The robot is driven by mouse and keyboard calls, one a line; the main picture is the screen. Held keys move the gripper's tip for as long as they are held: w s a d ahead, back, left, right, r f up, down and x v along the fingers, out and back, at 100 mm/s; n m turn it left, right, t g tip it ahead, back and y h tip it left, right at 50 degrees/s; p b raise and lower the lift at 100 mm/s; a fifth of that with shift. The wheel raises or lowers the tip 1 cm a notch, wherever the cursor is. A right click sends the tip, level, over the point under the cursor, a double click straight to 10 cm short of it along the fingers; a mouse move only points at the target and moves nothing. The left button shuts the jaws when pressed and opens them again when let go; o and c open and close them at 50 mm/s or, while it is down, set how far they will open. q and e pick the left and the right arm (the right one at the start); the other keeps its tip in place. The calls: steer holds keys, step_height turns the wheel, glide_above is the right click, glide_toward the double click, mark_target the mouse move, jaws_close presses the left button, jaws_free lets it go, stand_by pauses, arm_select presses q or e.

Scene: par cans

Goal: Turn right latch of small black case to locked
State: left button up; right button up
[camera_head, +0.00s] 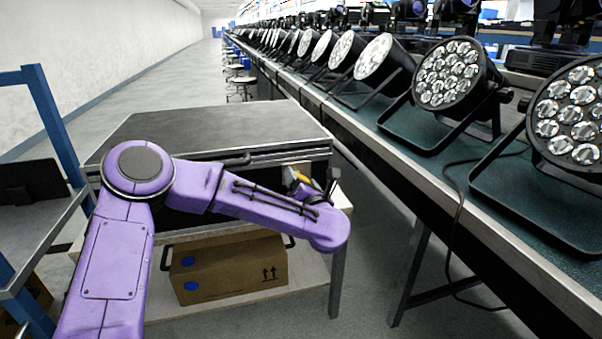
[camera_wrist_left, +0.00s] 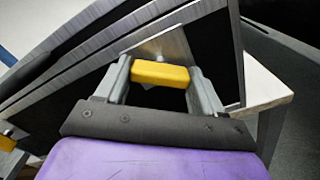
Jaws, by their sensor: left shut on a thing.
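The small black case (camera_head: 215,125) lies on a white-topped table, with its dark lid and metal edging facing me. Its right latch has a yellow handle (camera_wrist_left: 160,73) on a metal plate, at the right end of the case's front. My left gripper (camera_wrist_left: 161,82) has one finger on each side of this yellow handle and is shut on it. In the head view, my purple left arm hides most of the case front and the gripper's fingertips. Another yellow latch (camera_wrist_left: 7,142) shows at the left edge of the wrist view. My right gripper is not in view.
A cardboard box (camera_head: 230,270) sits on the shelf below the case. A long bench (camera_head: 480,195) with a row of par cans (camera_head: 458,75) runs along the right. A blue-framed rack (camera_head: 45,110) stands at the left. A cable (camera_head: 455,230) hangs off the bench.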

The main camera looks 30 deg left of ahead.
arm_select(q)
steer(key=shift+m+p, duration=4.4)
steer(key=shift+m, duration=0.9)
steer(key=o, duration=1)
steer(key=shift+o, duration=0.2)
steer(key=v, duration=1)
steer(key=shift+s+d, duration=0.2)
steer(key=shift+s, duration=0.05)
